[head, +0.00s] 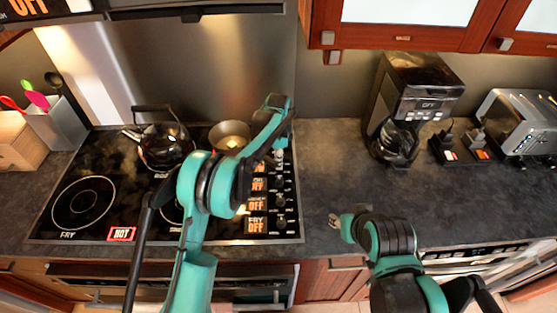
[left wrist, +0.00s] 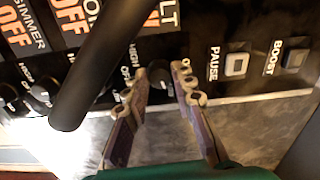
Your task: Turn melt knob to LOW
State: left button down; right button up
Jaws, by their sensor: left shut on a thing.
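The melt knob (left wrist: 159,84) is a small black dial below the display marked MELT (left wrist: 163,17) in the left wrist view. My left gripper (left wrist: 160,88) has one finger on each side of it and is shut on it. In the head view my left gripper (head: 279,150) is at the far end of the knob column, where my arm hides the melt knob. The orange word on the melt display is partly covered by a dark bar. My right gripper (head: 334,220) is low over the counter, away from the knobs; its finger opening is unclear.
Other black knobs (head: 280,201) with orange OFF displays (head: 256,226) line the stove's right side. A pan (head: 229,135) and a kettle (head: 164,145) stand on the stove. PAUSE (left wrist: 236,64) and BOOST (left wrist: 295,58) buttons are beside the melt knob.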

pick_arm(q)
jog(key=c, duration=1.3)
grip_release()
jog(key=shift+o, duration=0.2)
notch_tip(320, 180, up, 12)
